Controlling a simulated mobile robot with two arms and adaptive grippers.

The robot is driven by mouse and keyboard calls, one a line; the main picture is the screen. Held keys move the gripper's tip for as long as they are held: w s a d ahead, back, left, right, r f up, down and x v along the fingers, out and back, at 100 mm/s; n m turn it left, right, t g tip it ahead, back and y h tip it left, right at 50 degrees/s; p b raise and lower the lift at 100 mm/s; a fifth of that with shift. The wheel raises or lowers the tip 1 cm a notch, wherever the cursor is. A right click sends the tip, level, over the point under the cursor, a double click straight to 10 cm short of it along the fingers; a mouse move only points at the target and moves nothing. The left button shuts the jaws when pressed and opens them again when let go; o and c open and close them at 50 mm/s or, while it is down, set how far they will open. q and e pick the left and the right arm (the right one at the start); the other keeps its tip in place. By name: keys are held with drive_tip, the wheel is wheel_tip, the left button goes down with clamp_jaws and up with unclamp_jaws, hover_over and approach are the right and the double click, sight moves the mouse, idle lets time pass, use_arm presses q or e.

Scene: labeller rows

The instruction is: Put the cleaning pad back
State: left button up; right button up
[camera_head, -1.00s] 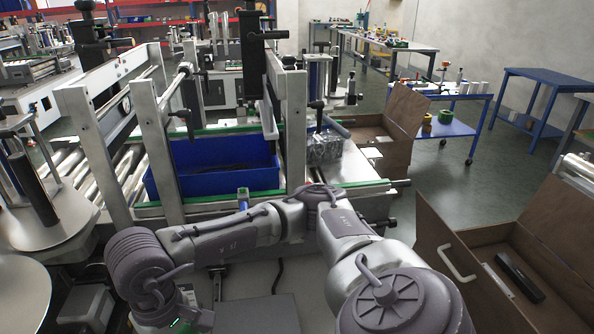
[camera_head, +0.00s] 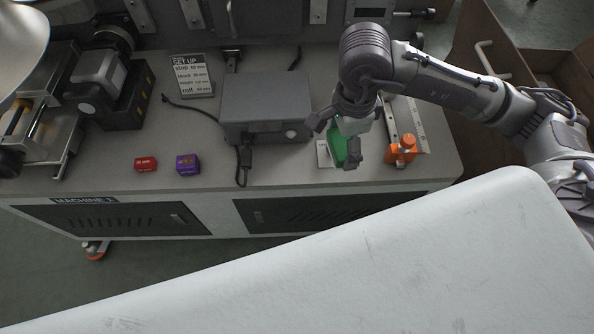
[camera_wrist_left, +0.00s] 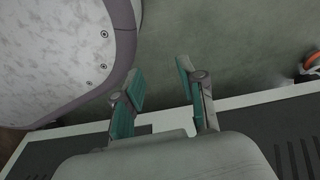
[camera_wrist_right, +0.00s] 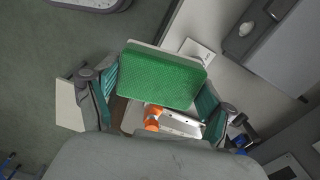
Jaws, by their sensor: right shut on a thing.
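The cleaning pad (camera_head: 340,146) is a green block with a pale edge. In the right wrist view its green face (camera_wrist_right: 163,78) lies between the fingers. My right gripper (camera_head: 338,143) is shut on the pad and holds it over the front right part of the bench (camera_head: 260,165). A white card (camera_head: 324,153) lies on the bench just left of the pad; it also shows in the right wrist view (camera_wrist_right: 197,52). Whether the pad touches the bench or card is unclear. My left gripper (camera_wrist_left: 160,82) is open and empty in the left wrist view, out of the head view.
An orange block (camera_head: 401,150) and a metal rule (camera_head: 411,125) are right of the pad. A grey box (camera_head: 266,106) with a cable stands to its left. Red (camera_head: 146,164) and purple (camera_head: 188,164) boxes and a set-up sign (camera_head: 194,75) are farther left.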

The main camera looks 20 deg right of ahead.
drive_tip(key=f+m+b, duration=0.2)
drive_tip(key=f+m, duration=0.2)
drive_tip(key=shift+d, duration=0.2)
drive_tip(key=f+m, duration=0.1)
drive_tip(key=m, duration=0.1)
drive_tip(key=b, duration=0.1)
hover_over(295, 166)
drive_tip(key=shift+m, duration=0.3)
wheel_tip(295, 166, down, 7)
drive_tip(key=shift+r, duration=0.1)
drive_tip(key=shift+f, duration=0.5)
wheel_tip(295, 166, down, 3)
drive_tip(key=shift+f+b, duration=0.1)
drive_tip(key=shift+b, duration=0.25)
drive_tip(key=shift+f, duration=0.15)
drive_tip(key=o, duration=1)
drive_tip(key=shift+c, duration=0.2)
use_arm(q)
drive_tip(key=w+r, duration=0.3)
drive_tip(key=w, duration=0.2)
drive_tip(key=shift+w+d+r+t, duration=0.25)
drive_tip(key=shift+d+t, duration=0.05)
drive_tip(key=shift+d, duration=0.15)
drive_tip(key=shift+s, duration=0.1)
